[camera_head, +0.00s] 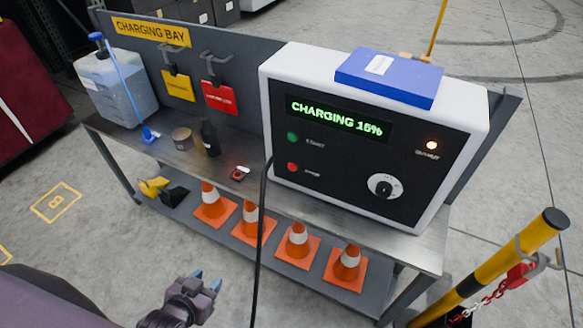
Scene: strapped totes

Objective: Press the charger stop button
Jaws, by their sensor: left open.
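The charger (345,165) is a white box with a black front panel, standing on the right of a metal bench. Its display (337,118) reads "CHARGING 15%" in green. Below it on the panel's left are a green button (292,136) labelled START and, under that, a red button (292,167) with a small blurred label. My left gripper (206,283) is at the bottom of the view, in front of the bench and well below and left of the red button. It is open and touches nothing. My right gripper is not in view.
A black cable (261,235) hangs from the charger's left edge. Several orange cones (298,243) fill the lower shelf. A yellow-black post (500,268) with a chain stands right.

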